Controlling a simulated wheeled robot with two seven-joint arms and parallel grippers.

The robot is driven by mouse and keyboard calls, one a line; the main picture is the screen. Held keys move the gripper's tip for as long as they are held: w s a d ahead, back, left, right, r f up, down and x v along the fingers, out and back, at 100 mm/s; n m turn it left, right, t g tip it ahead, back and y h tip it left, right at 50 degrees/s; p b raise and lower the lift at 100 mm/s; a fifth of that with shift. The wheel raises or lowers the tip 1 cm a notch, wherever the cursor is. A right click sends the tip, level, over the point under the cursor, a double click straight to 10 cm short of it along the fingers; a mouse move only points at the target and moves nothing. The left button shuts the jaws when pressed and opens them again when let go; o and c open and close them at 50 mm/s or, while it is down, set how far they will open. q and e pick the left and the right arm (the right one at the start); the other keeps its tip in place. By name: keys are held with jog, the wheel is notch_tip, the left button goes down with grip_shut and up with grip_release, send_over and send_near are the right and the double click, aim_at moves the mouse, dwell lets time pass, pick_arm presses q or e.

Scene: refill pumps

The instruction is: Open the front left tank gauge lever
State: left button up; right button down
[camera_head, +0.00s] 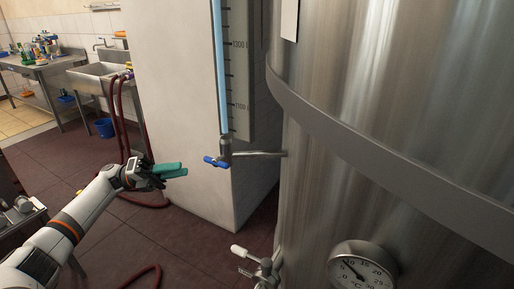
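The gauge lever (215,161) is a small blue handle on a metal valve at the foot of the blue gauge tube (221,70). A thin pipe (262,154) joins the valve to the large steel tank (335,160) on the right. My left gripper (178,171), with teal fingers, is left of the lever and a little lower in the picture, pointing towards it. It appears apart from the lever, and nothing shows held in it. The fingers overlap in this view, so their gap is unclear. My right gripper is out of view.
A graduated scale (239,80) stands behind the tube, by a pale pillar (172,90). A white-handled fitting (239,251) and a round thermometer (362,268) are low on the tank. A dark red hose (119,110) hangs from a sink (92,77). Open tiled floor lies below.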

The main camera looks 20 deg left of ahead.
aim_at(216, 163)
pick_arm(q)
jog(key=shift+m+g, duration=0.9)
jog(key=p+x, duration=0.1)
jog(key=x, duration=0.3)
jog(key=r+p+x, duration=0.1)
jog(key=p+x, duration=0.1)
jog(key=x, duration=0.2)
jog(key=s+r+p+x, duration=0.1)
jog(key=p+x, duration=0.1)
jog(key=x, duration=0.2)
jog(key=shift+a+r, duration=0.1)
jog(key=shift+r, duration=0.05)
jog(key=shift+d, duration=0.3)
jog(key=shift+c, duration=0.3)
grip_shut()
